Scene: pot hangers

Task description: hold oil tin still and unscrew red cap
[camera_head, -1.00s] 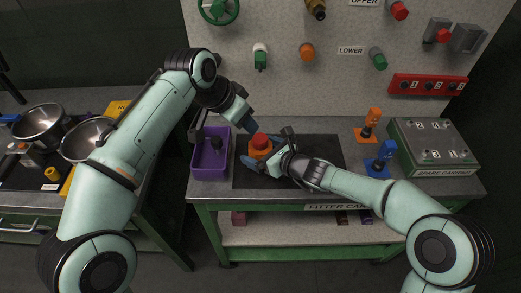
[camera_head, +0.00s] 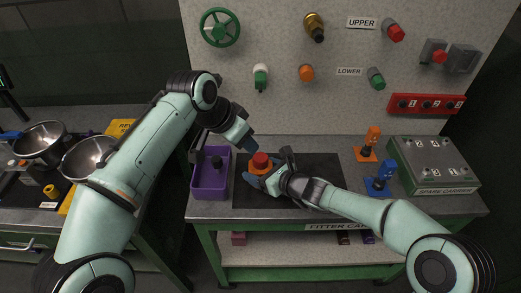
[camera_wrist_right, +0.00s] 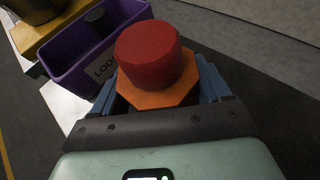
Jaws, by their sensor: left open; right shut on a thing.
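The oil tin (camera_head: 257,169) is orange and stands on the black mat, with a red cap (camera_head: 261,160) on top. The right wrist view shows the red cap (camera_wrist_right: 148,55) and the tin's orange angular top (camera_wrist_right: 160,96) close up. My right gripper (camera_head: 261,180) is shut on the tin, with blue fingers on either side of it below the cap. My left gripper (camera_head: 248,148) is open, just above and to the left of the cap. Its fingers look apart from the cap, though the exact gap is hard to tell.
A purple bin (camera_head: 210,187) holding a dark object stands left of the black mat (camera_head: 318,168). Orange (camera_head: 367,146) and blue (camera_head: 379,180) stands and a spare-carriers box (camera_head: 433,160) are at the right. A pegboard with valves and knobs rises behind.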

